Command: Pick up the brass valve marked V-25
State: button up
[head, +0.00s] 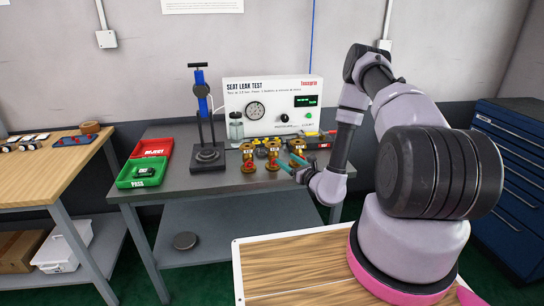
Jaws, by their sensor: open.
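Several brass valves stand close together on the grey test bench (178,182). One is the left brass valve (248,158), one the middle brass valve (273,155), and one the right brass valve (297,147). Their tags are too small to read, so I cannot tell which is V-25. My gripper (292,163) has teal fingers and is open. It is low over the bench, just in front of the right valve and to the right of the middle one. I cannot tell whether it touches either. The gripper partly hides the right valve's lower part.
The seat leak test box (285,92) stands behind the valves. A black and blue clamp stand (207,154) stands to their left. A red tray (152,148) and green tray (142,173) lie farther left. A wooden table (45,165) and blue drawer cabinet (513,165) flank the bench.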

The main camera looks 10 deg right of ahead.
aim_at(275, 151)
jog(key=shift+w+a+f, duration=0.1)
jog(key=shift+w+f, duration=0.05)
jog(key=shift+w, duration=0.3)
jog(key=x, duration=1)
jog(key=shift+s, duration=0.1)
grip_shut()
dwell(0.8)
